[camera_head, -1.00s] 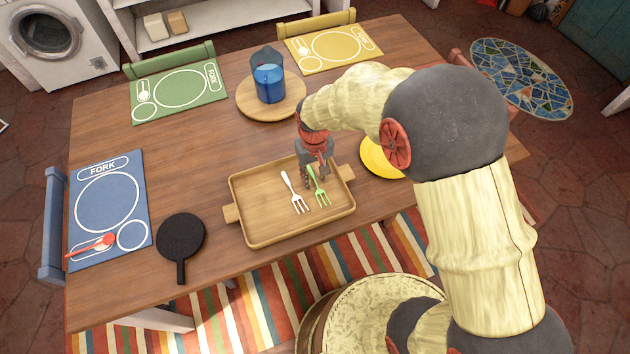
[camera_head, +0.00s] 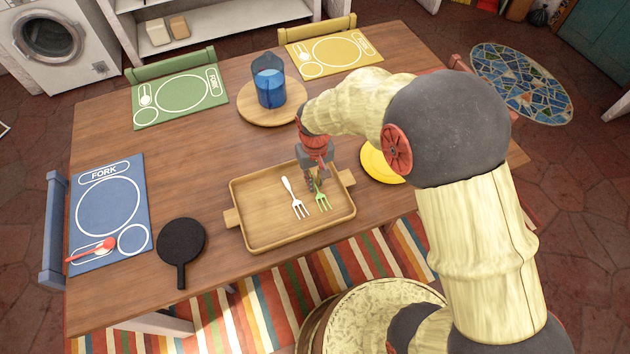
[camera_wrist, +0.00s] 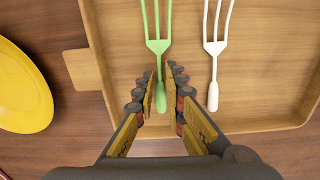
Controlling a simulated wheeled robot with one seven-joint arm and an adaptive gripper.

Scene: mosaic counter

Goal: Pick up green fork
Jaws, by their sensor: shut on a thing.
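The green fork (camera_head: 322,199) lies in the right part of the wooden tray (camera_head: 250,237), tines toward the front edge. In the wrist view the green fork (camera_wrist: 158,45) runs straight away from me, its handle end between my fingers. My gripper (camera_head: 314,182) is down at the tray, shut on the handle of the green fork. The fingers (camera_wrist: 160,92) stand one on each side of the handle. The white fork (camera_head: 294,200) lies to the left of the green one in the head view and to its right in the wrist view (camera_wrist: 213,60), clear of my fingers.
A yellow plate (camera_head: 381,164) stands right of the tray. A black pan-like object (camera_head: 181,241) lies to its left. A blue pitcher (camera_head: 269,84) stands on a round board behind. Blue (camera_head: 84,244), green (camera_head: 136,122) and yellow (camera_head: 368,58) placemats lie around the table; a red spoon (camera_head: 95,249) is on the blue one.

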